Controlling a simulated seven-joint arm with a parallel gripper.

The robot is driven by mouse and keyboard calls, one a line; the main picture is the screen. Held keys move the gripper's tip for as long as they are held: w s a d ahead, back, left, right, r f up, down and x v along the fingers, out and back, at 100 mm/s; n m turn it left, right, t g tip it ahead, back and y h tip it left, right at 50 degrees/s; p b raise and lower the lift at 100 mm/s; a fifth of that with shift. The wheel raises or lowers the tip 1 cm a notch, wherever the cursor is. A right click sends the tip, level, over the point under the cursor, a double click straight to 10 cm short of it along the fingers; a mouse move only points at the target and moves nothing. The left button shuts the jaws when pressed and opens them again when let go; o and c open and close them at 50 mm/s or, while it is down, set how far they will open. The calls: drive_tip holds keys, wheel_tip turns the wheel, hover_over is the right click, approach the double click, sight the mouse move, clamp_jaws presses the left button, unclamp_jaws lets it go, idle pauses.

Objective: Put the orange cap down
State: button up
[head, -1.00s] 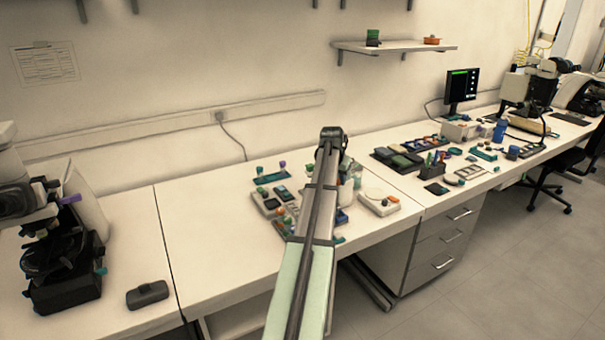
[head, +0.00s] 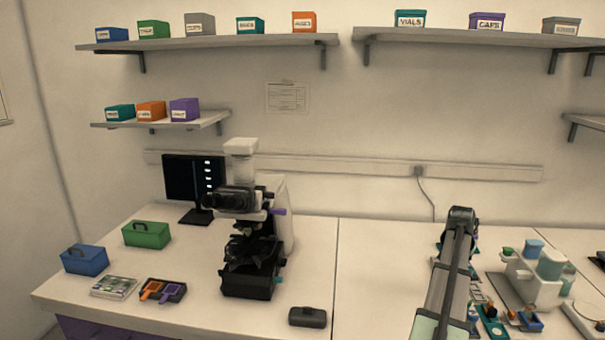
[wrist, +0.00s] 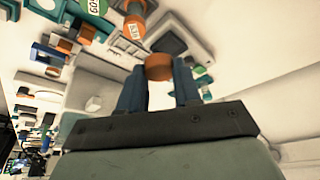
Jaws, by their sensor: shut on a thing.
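The orange cap (wrist: 158,67) is between the two dark fingertips of my gripper (wrist: 158,84) in the wrist view. My gripper is shut on it. Beyond the cap, an orange-and-white labelled piece (wrist: 133,30) and a grey frame with a dark panel (wrist: 172,40) show on the bench. I cannot tell how far above the bench the cap is. In the head view my arm reaches over the right bench, and my gripper and the cap are not visible there.
Small parts and a white stand (head: 532,285) with pale containers crowd the bench right of my arm. A microscope (head: 250,250), a dark grey block (head: 307,317), green (head: 146,235) and blue (head: 84,260) boxes stand on the left bench. Bare bench (head: 380,270) lies left of my arm.

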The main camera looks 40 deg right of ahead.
drive_tip(key=w+a+f+n+t+y, duration=0.1)
drive_tip(key=w+a+f+n, duration=0.15)
drive_tip(key=w+a, duration=1.1)
drive_tip(key=w+a+f+n+t, duration=0.15)
drive_tip(key=w+a+n, duration=0.25)
drive_tip(key=w+a, duration=0.9)
drive_tip(key=w+a+f+n+y, duration=0.1)
drive_tip(key=w+a+n, duration=0.2)
drive_tip(key=a, duration=1.3)
drive_tip(key=w+a+f+n+t+y, duration=0.1)
drive_tip(key=w+a+n, duration=0.2)
drive_tip(key=a, duration=1.3)
drive_tip(key=w+a+f+n+y, duration=0.1)
drive_tip(key=w+a, duration=0.6)
drive_tip(key=a, duration=0.9)
drive_tip(key=shift+f+n+y, duration=0.3)
drive_tip(key=shift+f+n, duration=0.2)
drive_tip(key=shift+n, duration=0.75)
drive_tip(key=shift+a, duration=0.1)
